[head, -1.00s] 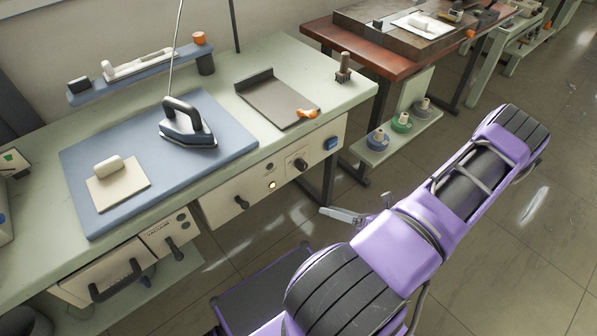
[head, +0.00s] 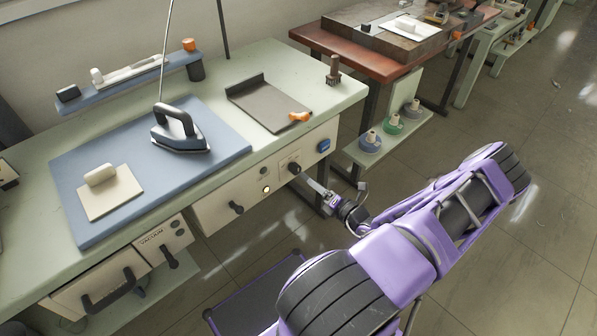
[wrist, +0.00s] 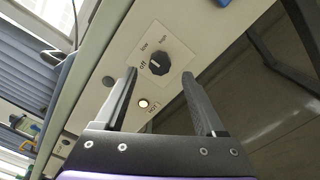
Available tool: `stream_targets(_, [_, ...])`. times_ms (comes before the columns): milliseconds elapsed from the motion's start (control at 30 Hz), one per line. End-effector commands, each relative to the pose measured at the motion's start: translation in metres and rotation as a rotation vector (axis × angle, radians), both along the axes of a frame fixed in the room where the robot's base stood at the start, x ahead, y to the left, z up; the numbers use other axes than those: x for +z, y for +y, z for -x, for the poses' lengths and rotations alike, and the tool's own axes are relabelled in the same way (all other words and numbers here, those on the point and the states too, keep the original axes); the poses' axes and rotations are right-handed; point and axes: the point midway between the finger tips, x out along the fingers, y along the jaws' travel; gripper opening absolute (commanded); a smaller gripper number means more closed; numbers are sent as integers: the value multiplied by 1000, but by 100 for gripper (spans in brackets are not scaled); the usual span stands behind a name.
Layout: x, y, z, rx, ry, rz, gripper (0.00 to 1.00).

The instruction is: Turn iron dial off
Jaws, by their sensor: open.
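The black iron dial (head: 294,168) is on the front panel below the table's edge. In the wrist view the dial (wrist: 159,64) sits on a pale plate marked off, low and high; I cannot tell surely which mark it points to. My gripper (head: 313,186) is just in front of the panel, to the lower right of the dial. In the wrist view my gripper (wrist: 158,73) is open, with one finger on each side of the dial in the picture. No contact with the dial shows. The iron (head: 180,129) rests on the blue pad (head: 222,150).
A lit lamp (head: 265,189), labelled HOT in the wrist view, is near the dial. A blue switch (head: 323,145) is to its right and a black knob (head: 236,208) to its left. A shelf with thread cones (head: 393,124) stands behind my arm. Open floor lies right.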

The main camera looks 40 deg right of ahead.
Motion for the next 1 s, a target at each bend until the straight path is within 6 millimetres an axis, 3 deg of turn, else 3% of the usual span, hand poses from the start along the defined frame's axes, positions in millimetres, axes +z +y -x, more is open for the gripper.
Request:
stream_targets(100, [-1,2,-24,2,-1,1,72])
stream_targets(300, [-1,4,-50,1,0,1,72])
stream_targets(700, [0,5,-59,0,0,1,72])
stream_targets(767, [0,5,-59,0,0,1,65])
stream_targets(1000, [0,5,-59,0,0,1,21])
